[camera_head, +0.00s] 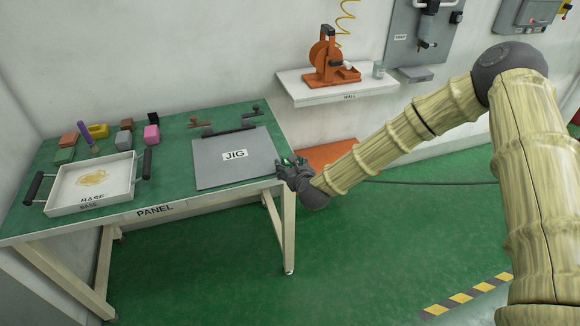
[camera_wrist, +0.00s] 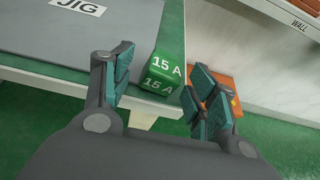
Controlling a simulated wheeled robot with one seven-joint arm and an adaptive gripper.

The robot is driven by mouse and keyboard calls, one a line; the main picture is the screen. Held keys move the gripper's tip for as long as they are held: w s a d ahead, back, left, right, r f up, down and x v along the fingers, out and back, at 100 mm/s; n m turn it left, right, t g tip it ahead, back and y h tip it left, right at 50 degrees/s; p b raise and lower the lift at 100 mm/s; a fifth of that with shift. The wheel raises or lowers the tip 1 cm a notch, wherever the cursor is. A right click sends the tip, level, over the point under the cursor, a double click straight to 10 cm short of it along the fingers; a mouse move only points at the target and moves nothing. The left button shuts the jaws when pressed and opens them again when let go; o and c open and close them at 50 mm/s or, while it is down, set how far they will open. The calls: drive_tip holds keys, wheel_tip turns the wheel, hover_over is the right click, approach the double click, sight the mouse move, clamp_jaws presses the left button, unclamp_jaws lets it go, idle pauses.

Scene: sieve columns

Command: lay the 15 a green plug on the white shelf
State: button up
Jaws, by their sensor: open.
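A green plug (camera_wrist: 163,72) marked "15 A" shows in the wrist view, in the gap between the fingers of my gripper (camera_wrist: 160,78). The fingers are spread, with a gap to the left of the plug; contact on the right is unclear. The plug appears over the table's front right corner; I cannot tell whether it rests there. In the head view my gripper (camera_head: 289,166) is at that corner, with a small patch of green at it. The white shelf (camera_head: 298,93) is on the wall, behind and to the right of the gripper.
The shelf bears an orange machine (camera_head: 330,62) and a small grey cup (camera_head: 379,70); its left front is bare. The green table (camera_head: 175,135) carries a grey JIG plate (camera_head: 215,170), a white tray (camera_head: 75,198) and several coloured blocks. An orange panel (camera_head: 330,155) lies below the shelf.

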drive_tip(key=b+v, duration=0.2)
drive_tip(key=v, duration=1)
drive_tip(key=s+d+f+n+g, duration=0.2)
drive_tip(key=s+f+n+g, duration=0.2)
drive_tip(key=s+f+n, duration=0.55)
drive_tip(key=s+d+f+n+g, duration=0.25)
drive_tip(key=s+f+n, duration=0.45)
drive_tip(key=s+f, duration=0.45)
drive_tip(key=s+d+f+n+g+h, duration=0.1)
drive_tip(key=s+d+f+n, duration=0.2)
drive_tip(key=s+n, duration=0.1)
drive_tip(key=s+d+f+n+g+h, duration=0.1)
drive_tip(key=s+d+f+n+g, duration=0.1)
drive_tip(key=s, duration=0.5)
drive_tip(key=shift+d+f+n, duration=0.35)
drive_tip(key=shift+d+n, duration=0.5)
drive_tip(key=shift+n, duration=0.2)
drive_tip(key=shift+o, duration=0.3)
drive_tip(key=s+d+f+n+g+h, duration=0.1)
drive_tip(key=s+d+n+g+h, duration=0.1)
drive_tip(key=s+d+n, duration=0.5)
drive_tip(key=shift+s+d+f+g, duration=0.2)
drive_tip(key=shift+s+d+g, duration=0.35)
drive_tip(key=shift+s, duration=0.55)
